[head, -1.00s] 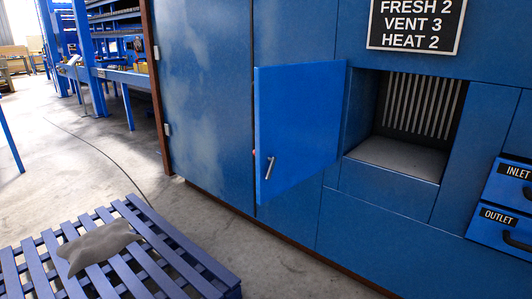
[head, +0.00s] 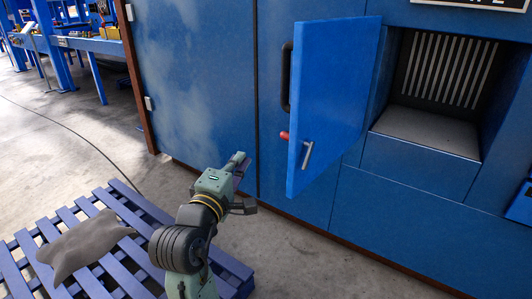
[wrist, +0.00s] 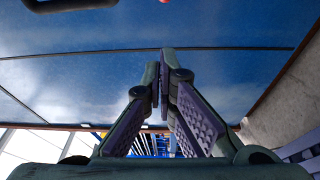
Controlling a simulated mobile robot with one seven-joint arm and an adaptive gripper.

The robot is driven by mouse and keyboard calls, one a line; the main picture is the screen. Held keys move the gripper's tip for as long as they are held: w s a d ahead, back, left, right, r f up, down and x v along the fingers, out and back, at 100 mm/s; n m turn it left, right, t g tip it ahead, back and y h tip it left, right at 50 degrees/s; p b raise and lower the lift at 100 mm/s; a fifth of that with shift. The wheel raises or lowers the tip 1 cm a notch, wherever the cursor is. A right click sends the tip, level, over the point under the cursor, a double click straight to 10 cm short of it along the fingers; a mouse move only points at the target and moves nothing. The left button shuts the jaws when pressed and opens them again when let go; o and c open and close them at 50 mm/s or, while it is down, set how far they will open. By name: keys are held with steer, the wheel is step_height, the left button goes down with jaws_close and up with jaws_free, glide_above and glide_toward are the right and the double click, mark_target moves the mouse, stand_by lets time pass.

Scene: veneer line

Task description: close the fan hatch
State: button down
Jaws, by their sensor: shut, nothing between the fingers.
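The fan hatch (head: 335,95) is a blue door that stands swung open, out from the blue housing. Its right edge is at the left side of a square opening (head: 425,125) with pale slats at its back. A small metal handle (head: 307,155) is near the door's lower free edge. My gripper (head: 241,165) is shut and empty, low and left of the door, apart from it and in front of the housing. In the wrist view the fingers (wrist: 161,80) come together against the blue housing wall; the door cannot be made out there.
A blue slatted pallet (head: 75,215) with a grey sack (head: 85,245) lies at the lower left, beside my arm. A black bar handle (head: 287,75) and a red knob (head: 284,135) show just left of the door. Bare floor (head: 70,130) lies further left.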

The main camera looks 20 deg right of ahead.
steer(key=w+d+f+p, duration=0.1)
steer(key=w+d+p, duration=0.1)
steer(key=d, duration=0.8)
steer(key=shift+w+d+g, duration=0.2)
steer(key=shift+w+g, duration=0.2)
steer(key=shift+w, duration=0.5)
